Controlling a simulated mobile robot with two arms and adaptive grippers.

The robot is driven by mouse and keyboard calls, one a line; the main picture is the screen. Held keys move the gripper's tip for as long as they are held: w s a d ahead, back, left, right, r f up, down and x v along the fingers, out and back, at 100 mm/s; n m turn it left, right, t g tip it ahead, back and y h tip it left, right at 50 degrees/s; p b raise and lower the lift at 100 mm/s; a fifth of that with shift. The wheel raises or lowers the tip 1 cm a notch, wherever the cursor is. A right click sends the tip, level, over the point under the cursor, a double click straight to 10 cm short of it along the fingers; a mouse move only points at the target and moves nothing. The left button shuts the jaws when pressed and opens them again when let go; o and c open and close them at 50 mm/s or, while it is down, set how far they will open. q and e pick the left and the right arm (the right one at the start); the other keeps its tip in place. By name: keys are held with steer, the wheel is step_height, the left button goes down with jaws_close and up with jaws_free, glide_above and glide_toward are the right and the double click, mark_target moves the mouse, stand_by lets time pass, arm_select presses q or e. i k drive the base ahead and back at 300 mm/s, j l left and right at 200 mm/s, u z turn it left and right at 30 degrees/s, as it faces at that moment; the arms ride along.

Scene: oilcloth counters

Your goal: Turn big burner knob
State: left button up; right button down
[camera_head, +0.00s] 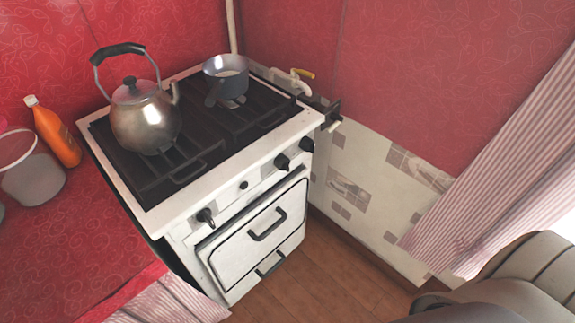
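The white stove (240,160) stands in the corner with a row of black knobs on its front panel. One knob (206,217) is at the left end. A smaller, flatter black knob or button (243,185) sits to its right. Two more knobs, one right of centre (282,161) and one at the right end (306,144), stick out from the panel. I cannot tell which knob belongs to the big burner. A metal kettle (146,118) and a small pot (226,76) stand on the black grates. Neither of my grippers is in view.
An orange bottle (57,132) and a pale bucket (32,172) stand on the red counter (80,240) at left. The oven door (258,235) is shut. Wooden floor (310,285) is clear before the stove. A striped curtain (500,170) hangs at right.

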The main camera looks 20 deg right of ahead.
mark_target(282, 163)
steer(key=l+u, duration=0.15)
steer(key=l, duration=0.45)
steer(key=l+u, duration=0.2)
steer(key=l, duration=0.35)
steer(key=k+l+u, duration=0.15)
steer(key=l, duration=0.45)
steer(key=k+l+u, duration=0.15)
steer(key=l, duration=0.4)
